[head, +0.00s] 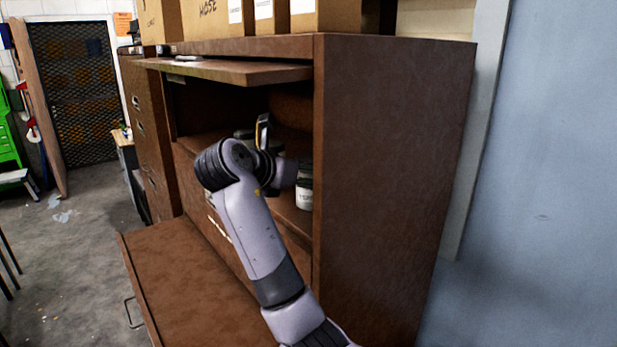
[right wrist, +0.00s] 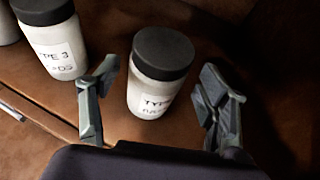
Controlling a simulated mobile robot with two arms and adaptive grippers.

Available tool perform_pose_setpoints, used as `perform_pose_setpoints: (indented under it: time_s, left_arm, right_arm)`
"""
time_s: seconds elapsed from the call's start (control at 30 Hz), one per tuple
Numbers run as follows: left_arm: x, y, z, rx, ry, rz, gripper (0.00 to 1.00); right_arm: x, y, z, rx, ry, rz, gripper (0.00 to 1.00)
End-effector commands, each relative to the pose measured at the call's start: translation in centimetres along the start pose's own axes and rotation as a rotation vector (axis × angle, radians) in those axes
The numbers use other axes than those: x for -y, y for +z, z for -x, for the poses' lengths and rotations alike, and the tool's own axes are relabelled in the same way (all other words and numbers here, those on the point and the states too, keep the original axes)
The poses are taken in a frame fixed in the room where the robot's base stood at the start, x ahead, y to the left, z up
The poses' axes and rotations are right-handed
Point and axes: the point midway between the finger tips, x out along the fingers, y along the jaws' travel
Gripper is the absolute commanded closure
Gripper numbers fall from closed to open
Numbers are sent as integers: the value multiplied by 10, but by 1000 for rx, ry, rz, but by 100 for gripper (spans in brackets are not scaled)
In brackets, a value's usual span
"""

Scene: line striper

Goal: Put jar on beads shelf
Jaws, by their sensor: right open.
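In the right wrist view a white jar (right wrist: 155,95) with a black lid stands upright on a brown shelf (right wrist: 100,145). Its label begins "TYPE"; the rest is hard to read. My right gripper (right wrist: 160,75) is open, with one finger on each side of this jar and gaps showing. A second similar jar (right wrist: 58,55), labelled "TYPE 3", stands to the left. In the head view my right gripper (head: 262,135) is inside the cabinet's open compartment. A white jar (head: 304,190) shows there behind my wrist, near the right side wall. My left gripper is not in view.
The brown cabinet (head: 390,170) has a raised flap (head: 230,70) above the compartment and a pulled-out lower front (head: 185,280). Cardboard boxes (head: 215,18) sit on top. A third jar (right wrist: 8,25) is cut off at the wrist view's left edge.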

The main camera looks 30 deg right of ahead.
Motion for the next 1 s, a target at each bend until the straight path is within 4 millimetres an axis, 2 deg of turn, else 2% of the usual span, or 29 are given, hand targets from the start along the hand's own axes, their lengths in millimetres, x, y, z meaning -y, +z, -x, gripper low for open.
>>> perform_pose_setpoints:
  time_s: [0.03,0.2,0.4,0.6,1.0]
  left_arm:
    - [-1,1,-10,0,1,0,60]
    - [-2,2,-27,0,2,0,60]
    - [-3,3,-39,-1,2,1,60]
    - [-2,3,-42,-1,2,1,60]
    - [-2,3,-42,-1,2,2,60]
  right_arm:
    - [-1,-4,9,2,5,-4,31]
    - [-1,-4,47,2,6,-3,31]
    - [-1,-3,85,-2,6,-2,31]
    - [0,-1,100,-1,2,-1,31]
    - [0,0,102,0,0,0,31]
